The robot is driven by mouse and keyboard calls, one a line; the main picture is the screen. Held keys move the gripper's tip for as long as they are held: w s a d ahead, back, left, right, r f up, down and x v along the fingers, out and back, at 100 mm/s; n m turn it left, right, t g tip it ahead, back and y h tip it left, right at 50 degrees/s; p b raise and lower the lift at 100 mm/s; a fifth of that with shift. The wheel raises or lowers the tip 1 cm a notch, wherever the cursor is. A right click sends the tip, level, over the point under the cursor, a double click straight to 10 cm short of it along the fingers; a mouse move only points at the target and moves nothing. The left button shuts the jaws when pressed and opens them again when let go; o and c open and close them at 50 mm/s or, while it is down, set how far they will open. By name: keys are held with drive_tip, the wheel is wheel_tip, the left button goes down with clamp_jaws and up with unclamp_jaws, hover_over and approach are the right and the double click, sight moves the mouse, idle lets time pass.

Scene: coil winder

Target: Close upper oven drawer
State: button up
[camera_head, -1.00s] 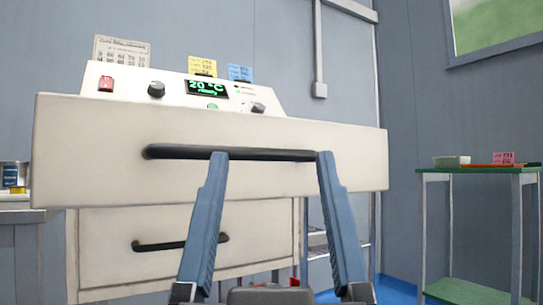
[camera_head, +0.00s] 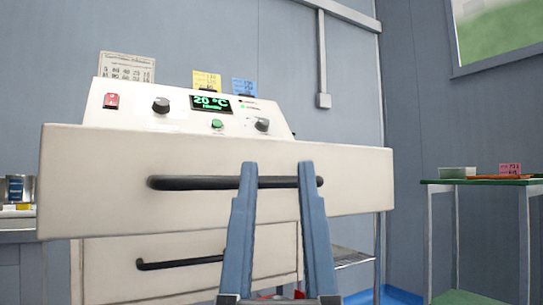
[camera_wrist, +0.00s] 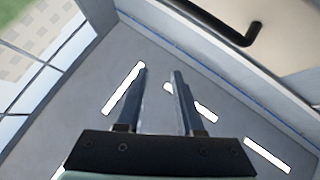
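The cream upper oven drawer (camera_head: 100,185) stands out in front of the control panel and past the lower drawer (camera_head: 110,255), so it is pulled open. Its long black handle (camera_head: 190,183) runs across its front. My gripper (camera_head: 278,165) is in front of the right half of this handle, with its blue fingers pointing up and partly apart. In the wrist view a black handle (camera_wrist: 215,25) lies at the upper right, beyond the fingertips (camera_wrist: 158,69). Nothing shows between the fingers. I cannot tell whether a fingertip touches the handle.
The oven's control panel (camera_head: 180,122) has knobs and a lit display. A green-topped table (camera_head: 485,182) with small items stands at the right. Another surface with a can (camera_head: 15,190) is at the far left. A wire shelf (camera_head: 350,258) shows right of the oven.

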wheel_tip(320, 180, up, 7)
drive_tip(key=p, duration=0.5)
drive_tip(key=shift+r, duration=0.1)
drive_tip(key=c, duration=0.5)
wheel_tip(320, 180, up, 15)
drive_tip(key=p, duration=1.5)
drive_tip(key=shift+w+p, duration=0.3)
drive_tip(key=w+d+r+g+p, duration=0.1)
drive_tip(key=w+r+g+p, duration=0.3)
drive_tip(key=p, duration=0.6)
drive_tip(key=w+d+f+m+g+y+p, duration=0.2)
drive_tip(key=w+d+f+g+p, duration=0.1)
drive_tip(key=w+f+p, duration=0.4)
drive_tip(key=m+g+y+p, duration=0.65)
drive_tip(key=m+p, duration=0.35)
drive_tip(key=p, duration=0.8)
approach(226, 180)
drive_tip(key=w+a, duration=0.2)
drive_tip(key=w, duration=0.4)
drive_tip(key=shift+w+f+h, duration=0.35)
drive_tip(key=shift+f, duration=0.1)
